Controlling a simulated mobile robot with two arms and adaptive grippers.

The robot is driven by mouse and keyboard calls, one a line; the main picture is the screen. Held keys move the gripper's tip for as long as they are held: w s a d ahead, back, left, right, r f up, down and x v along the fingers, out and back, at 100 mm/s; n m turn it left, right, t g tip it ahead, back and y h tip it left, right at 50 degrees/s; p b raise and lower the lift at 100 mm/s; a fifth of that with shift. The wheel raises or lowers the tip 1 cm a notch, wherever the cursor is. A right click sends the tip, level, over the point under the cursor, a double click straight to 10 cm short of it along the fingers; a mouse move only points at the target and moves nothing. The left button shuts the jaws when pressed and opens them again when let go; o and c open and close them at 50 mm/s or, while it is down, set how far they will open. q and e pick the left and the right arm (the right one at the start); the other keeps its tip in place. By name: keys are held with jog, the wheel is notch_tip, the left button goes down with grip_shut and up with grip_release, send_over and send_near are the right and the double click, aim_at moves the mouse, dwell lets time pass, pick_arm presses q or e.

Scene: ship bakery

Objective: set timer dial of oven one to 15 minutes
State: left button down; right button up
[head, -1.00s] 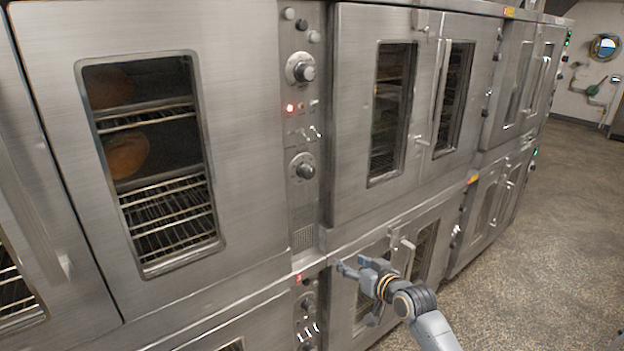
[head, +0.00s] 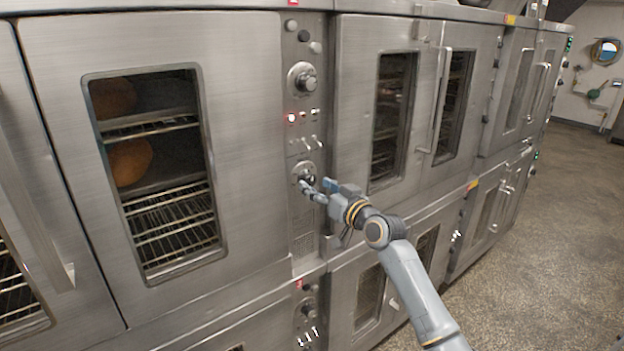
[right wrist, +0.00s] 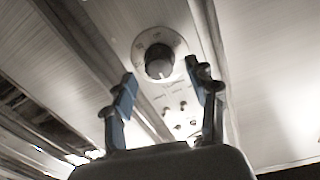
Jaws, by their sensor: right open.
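The control panel (head: 306,225) of the upper left oven has an upper dial (head: 302,77) and a lower dial (head: 304,170), each a dark knob on a round silver plate. My right gripper (head: 317,186) is open and empty just in front of the lower dial, partly covering it. In the right wrist view a dial knob (right wrist: 159,61) with a pale marked ring lies beyond and between the two blue-padded fingers (right wrist: 160,84). I cannot tell whether they touch it. The dial's setting is too small to read. My left gripper is not in view.
Loaves (head: 130,162) show behind the left oven window. A door handle (head: 441,100) stands out to the right of the panel. The floor (head: 540,230) at right is clear.

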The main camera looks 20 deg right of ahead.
aim_at(308, 180)
jog(key=shift+x, duration=1.4)
jog(key=c, duration=1.2)
jog(key=shift+o, duration=0.2)
